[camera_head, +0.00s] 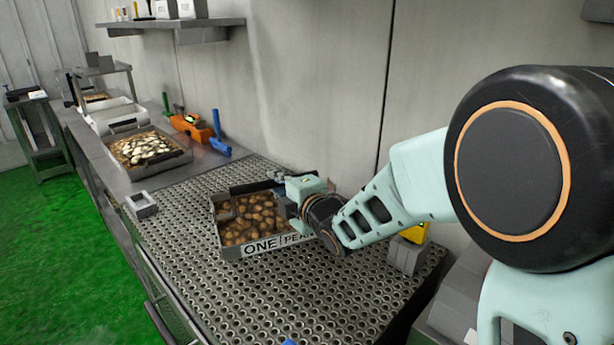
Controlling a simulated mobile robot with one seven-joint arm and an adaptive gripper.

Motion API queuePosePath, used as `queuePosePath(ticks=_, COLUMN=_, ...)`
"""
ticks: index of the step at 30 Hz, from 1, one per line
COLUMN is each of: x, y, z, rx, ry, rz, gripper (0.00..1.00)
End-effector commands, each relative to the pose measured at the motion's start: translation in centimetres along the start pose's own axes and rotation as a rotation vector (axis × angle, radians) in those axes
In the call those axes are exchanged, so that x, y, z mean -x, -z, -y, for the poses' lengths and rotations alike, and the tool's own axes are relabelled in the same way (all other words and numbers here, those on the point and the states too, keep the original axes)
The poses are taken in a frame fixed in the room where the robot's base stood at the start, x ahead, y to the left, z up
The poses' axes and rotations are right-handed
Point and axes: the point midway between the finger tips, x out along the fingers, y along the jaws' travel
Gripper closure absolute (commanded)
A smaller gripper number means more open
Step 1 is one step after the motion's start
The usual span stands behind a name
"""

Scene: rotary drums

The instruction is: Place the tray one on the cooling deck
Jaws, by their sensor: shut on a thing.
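The tray one (243,252) is a grey tray filled with brown nuts, with "ONE" and a partly hidden word on its front wall. It is over the perforated metal deck (190,215), which looks like the cooling deck. I cannot tell whether the tray rests on the deck or hangs just above it. My gripper (287,200) is at the tray's right side, shut on it. The fingertips are partly hidden by my wrist and the tray edge.
Another tray (124,161) with pale pieces on brown contents stands on the counter at the left. A small grey block (141,206) sits at the deck's left edge.

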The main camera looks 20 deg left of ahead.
Motion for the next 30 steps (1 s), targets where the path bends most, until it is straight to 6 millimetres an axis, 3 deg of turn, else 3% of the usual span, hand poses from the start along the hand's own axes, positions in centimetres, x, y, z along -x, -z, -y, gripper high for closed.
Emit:
queuePosePath(ticks=9, x=-3.4, y=0.7, z=2.5, rx=0.000, ry=-0.009, rz=0.000, gripper=1.00)
queuePosePath(ticks=17, x=-4.2, y=0.9, z=3.1, rx=0.001, ry=-0.009, rz=0.000, gripper=1.00)
queuePosePath(ticks=24, x=-4.9, y=0.8, z=6.0, rx=0.001, ry=-0.007, rz=0.001, gripper=1.00)
queuePosePath(ticks=30, x=-5.0, y=0.8, z=6.2, rx=0.001, ry=-0.011, rz=0.001, gripper=1.00)
